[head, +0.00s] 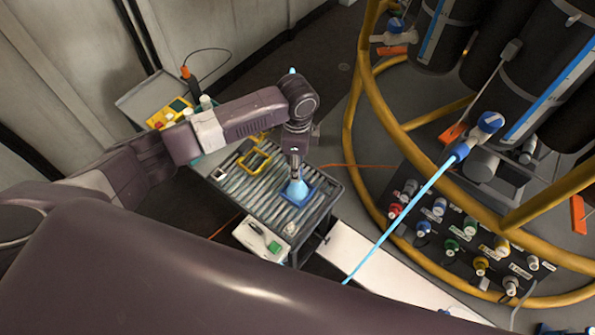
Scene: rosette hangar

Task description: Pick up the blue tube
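A light blue tube (405,222) runs as a straight line from a blue-capped fitting (462,150) on the rosette down to the left, where my dark foreground arm part hides its lower end. My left gripper (295,175) points down over the slatted cart. Directly below its fingertips is a light blue cone-shaped thing (297,190) at a blue square frame (304,195). The fingers are too small to tell whether they are shut on it. My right gripper is out of view.
The slatted cart (258,203) also bears a yellow frame (254,162). A yellow tubular ring (352,140) surrounds black cylinders (545,65) at right. A panel (470,238) holds several coloured connectors. An orange cable (350,165) crosses the floor.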

